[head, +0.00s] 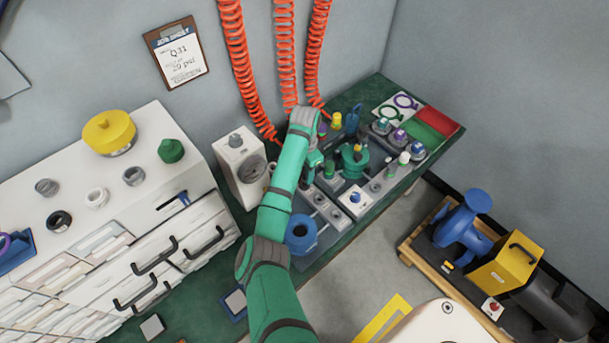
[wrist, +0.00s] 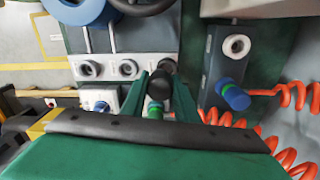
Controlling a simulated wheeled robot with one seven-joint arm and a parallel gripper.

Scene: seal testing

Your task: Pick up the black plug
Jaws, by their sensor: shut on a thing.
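In the wrist view, the black plug (wrist: 161,86) sits between the two green fingers of my gripper (wrist: 160,98), which is shut on it. A green ringed part (wrist: 155,111) shows just beyond the plug, between the fingers. I cannot tell whether the plug touches that part or is clear of it. In the head view, my gripper (head: 314,160) is low over the fittings on the green bench (head: 330,250). There the plug is hidden by my arm and hand.
Grey port blocks (wrist: 107,68) and a blue-capped fitting (wrist: 232,95) flank my fingers closely. Orange coiled hoses (head: 285,50) hang behind my arm. A white gauge box (head: 234,150) stands left of it. A blue ring-shaped part (head: 301,232) stands near the bench's front edge.

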